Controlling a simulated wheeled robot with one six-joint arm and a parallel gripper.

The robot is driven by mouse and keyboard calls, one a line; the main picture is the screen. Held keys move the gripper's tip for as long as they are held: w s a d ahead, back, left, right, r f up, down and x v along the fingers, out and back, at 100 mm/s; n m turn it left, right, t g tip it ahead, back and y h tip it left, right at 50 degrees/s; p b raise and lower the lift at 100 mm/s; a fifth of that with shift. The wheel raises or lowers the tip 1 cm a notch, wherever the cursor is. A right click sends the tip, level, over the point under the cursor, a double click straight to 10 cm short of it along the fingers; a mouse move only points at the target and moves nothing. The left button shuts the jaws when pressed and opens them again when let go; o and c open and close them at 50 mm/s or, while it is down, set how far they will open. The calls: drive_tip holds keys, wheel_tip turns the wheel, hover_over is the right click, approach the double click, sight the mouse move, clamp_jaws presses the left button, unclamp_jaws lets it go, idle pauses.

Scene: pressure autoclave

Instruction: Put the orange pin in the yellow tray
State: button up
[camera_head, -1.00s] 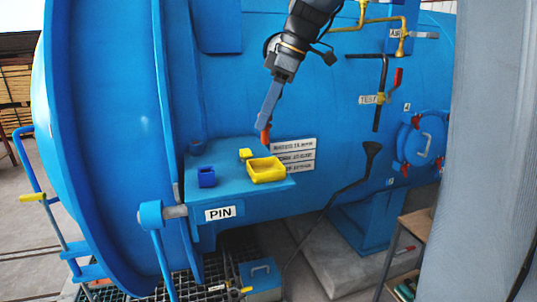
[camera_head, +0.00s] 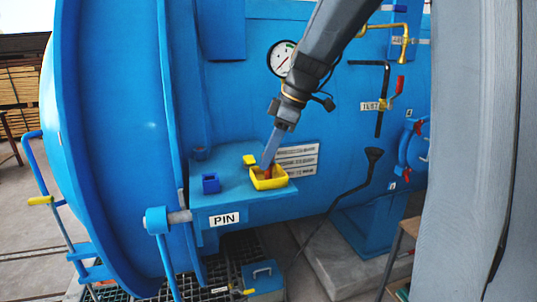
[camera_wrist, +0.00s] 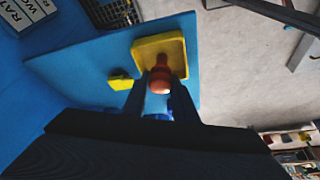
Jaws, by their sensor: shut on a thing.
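The yellow tray (camera_head: 269,183) sits on the blue shelf marked PIN; it also shows in the wrist view (camera_wrist: 148,50). My gripper (camera_head: 268,168) points down at the tray and is shut on the orange pin (camera_wrist: 160,78). In the head view the pin's orange (camera_head: 267,174) shows low between the fingers, within the tray's outline. In the wrist view the pin's far end overlaps the tray's inside. I cannot tell whether the pin touches the tray floor.
A small yellow block (camera_head: 250,160) is behind the tray, and a blue square holder (camera_head: 211,184) is to its left on the blue shelf (camera_head: 235,196). The blue autoclave wall with labels (camera_head: 298,160) rises close behind. A black funnel pipe (camera_head: 373,160) stands to the right.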

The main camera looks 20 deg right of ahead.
drive_tip(key=o, duration=1.1)
drive_tip(key=b+v, duration=0.3)
drive_tip(key=v, duration=0.9)
